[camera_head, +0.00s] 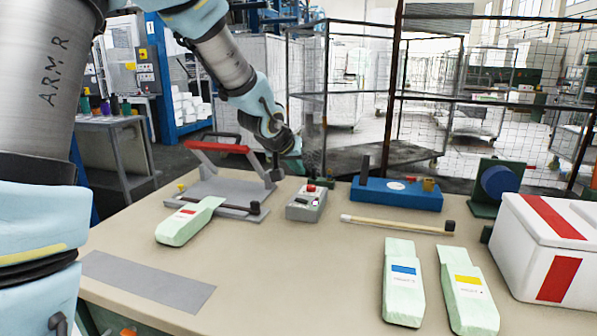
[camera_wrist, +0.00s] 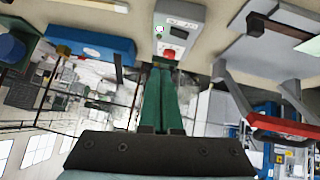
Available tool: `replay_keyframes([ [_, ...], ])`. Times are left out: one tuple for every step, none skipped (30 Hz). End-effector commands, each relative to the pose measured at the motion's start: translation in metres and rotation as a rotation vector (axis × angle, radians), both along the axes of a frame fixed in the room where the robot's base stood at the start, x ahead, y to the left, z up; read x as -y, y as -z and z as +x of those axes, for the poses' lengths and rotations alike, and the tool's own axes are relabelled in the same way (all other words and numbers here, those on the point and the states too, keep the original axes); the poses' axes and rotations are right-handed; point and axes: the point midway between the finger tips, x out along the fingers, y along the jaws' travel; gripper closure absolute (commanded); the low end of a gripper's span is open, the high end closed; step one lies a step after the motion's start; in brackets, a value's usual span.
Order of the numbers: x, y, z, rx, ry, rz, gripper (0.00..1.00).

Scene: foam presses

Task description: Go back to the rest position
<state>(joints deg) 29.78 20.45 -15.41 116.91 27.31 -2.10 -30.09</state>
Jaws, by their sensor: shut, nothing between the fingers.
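My gripper shows in the wrist view (camera_wrist: 162,72) with its two green fingers pressed together and nothing between them. In the head view my arm reaches over the back of the table, and the gripper end (camera_head: 297,152) is small and partly blurred there. It is above and behind a grey control box (camera_head: 306,203) with a red button. The box also shows in the wrist view (camera_wrist: 180,32), just beyond the fingertips; I cannot tell the exact gap.
A grey press with a red handle (camera_head: 218,150) stands left, with a red-labelled foam piece (camera_head: 189,222) on its front edge. Blue-labelled (camera_head: 403,285) and yellow-labelled (camera_head: 467,292) pieces lie right. A blue fixture (camera_head: 397,195), rod (camera_head: 397,224) and white box (camera_head: 545,250) are around. The front middle is clear.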

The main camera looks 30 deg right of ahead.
Motion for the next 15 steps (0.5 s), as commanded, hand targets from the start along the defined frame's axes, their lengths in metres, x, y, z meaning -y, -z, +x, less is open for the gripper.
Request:
replay_keyframes([
  [0.0, 0.0, 0.0, 0.0, 0.0, 0.0, 1.0],
  [0.0, 0.0, 0.0, 0.0, 0.0, 0.0, 1.0],
  [0.0, 0.0, 0.0, 0.0, 0.0, 0.0, 1.0],
  [0.0, 0.0, 0.0, 0.0, 0.0, 0.0, 1.0],
  [0.0, 0.0, 0.0, 0.0, 0.0, 0.0, 1.0],
  [0.0, 0.0, 0.0, 0.0, 0.0, 0.0, 1.0],
  [0.0, 0.0, 0.0, 0.0, 0.0, 0.0, 1.0],
  [0.0, 0.0, 0.0, 0.0, 0.0, 0.0, 1.0],
  [0.0, 0.0, 0.0, 0.0, 0.0, 0.0, 1.0],
  [-0.001, 0.0, 0.0, 0.0, -0.001, 0.001, 1.0],
  [-0.002, 0.001, 0.001, -0.001, -0.004, 0.003, 1.0],
  [-0.008, 0.002, 0.002, -0.003, -0.012, 0.01, 1.0],
  [-0.014, 0.003, 0.004, -0.006, -0.021, 0.018, 1.0],
  [-0.023, 0.005, 0.005, -0.009, -0.034, 0.031, 1.0],
  [-0.038, 0.008, 0.009, -0.016, -0.056, 0.051, 1.0],
])
